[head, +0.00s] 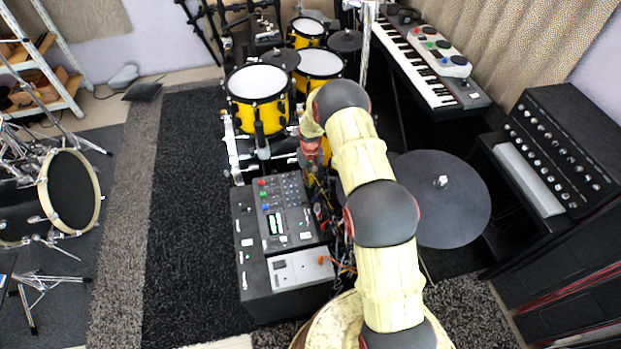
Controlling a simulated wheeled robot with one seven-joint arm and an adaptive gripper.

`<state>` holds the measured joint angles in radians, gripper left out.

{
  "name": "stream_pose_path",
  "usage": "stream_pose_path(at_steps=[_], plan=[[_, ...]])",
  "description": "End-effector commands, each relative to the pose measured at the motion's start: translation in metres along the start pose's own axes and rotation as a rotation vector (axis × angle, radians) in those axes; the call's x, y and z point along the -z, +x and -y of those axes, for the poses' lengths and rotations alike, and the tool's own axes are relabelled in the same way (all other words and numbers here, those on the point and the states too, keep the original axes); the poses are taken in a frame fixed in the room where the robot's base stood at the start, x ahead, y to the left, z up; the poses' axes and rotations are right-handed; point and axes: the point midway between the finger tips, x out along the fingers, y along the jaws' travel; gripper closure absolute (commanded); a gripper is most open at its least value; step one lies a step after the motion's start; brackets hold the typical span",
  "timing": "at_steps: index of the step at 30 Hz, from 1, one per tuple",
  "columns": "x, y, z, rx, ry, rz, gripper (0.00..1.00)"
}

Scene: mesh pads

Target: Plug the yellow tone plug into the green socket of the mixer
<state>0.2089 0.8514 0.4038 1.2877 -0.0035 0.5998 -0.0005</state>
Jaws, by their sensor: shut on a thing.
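A dark mixer (291,238) stands left of my arm at the centre, on a black box. Small red, green and blue round parts sit in a column near its upper left edge. The green one (264,195) is between the red and the blue; I cannot tell whether it is a socket. My gripper (313,180) points down just beyond the mixer's upper right corner, beside a tangle of cables. Its fingertips are small and partly lost among the cables. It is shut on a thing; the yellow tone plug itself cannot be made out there.
Yellow drums (257,98) stand behind the mixer. A dark cymbal (440,199) lies right of my arm. A keyboard (415,60) carries a pale box with coloured knobs. A black amplifier (560,150) stands right. The dark rug (185,200) left of the mixer is clear.

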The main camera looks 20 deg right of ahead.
Motion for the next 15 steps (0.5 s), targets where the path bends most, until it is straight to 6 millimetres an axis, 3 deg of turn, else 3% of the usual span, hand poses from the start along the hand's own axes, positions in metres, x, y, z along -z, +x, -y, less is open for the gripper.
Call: stream_pose_path(at_steps=[15], plan=[[0.000, 0.012, 0.000, 0.000, 0.000, 0.000, 1.00]])
